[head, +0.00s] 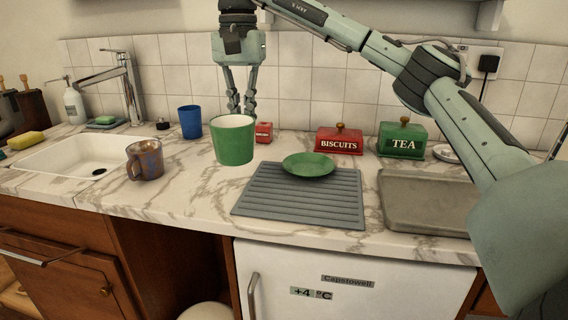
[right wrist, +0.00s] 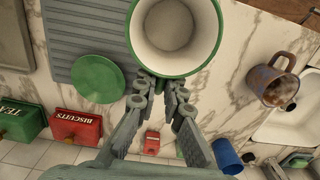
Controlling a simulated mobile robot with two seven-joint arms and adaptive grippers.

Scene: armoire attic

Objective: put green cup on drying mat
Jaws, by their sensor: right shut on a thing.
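The green cup (head: 233,143), white inside, is upright just left of the grey ribbed drying mat (head: 285,204) in the head view. My right gripper (head: 241,108) comes down behind the cup and is shut on its far side. In the right wrist view the fingertips of the right gripper (right wrist: 158,82) meet the rim of the green cup (right wrist: 176,62), which overlaps the edge of the drying mat (right wrist: 88,30). I cannot tell whether the cup's base touches the counter. A green plate (head: 308,164) lies on the mat's back part. My left gripper is not in view.
A brown mug (head: 145,160) and a blue cup (head: 190,122) stand to the left, near the sink (head: 70,158). A small red box (head: 264,132), a red biscuits tin (head: 339,141) and a green tea tin (head: 402,140) stand behind. A grey tray (head: 428,203) lies right of the mat.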

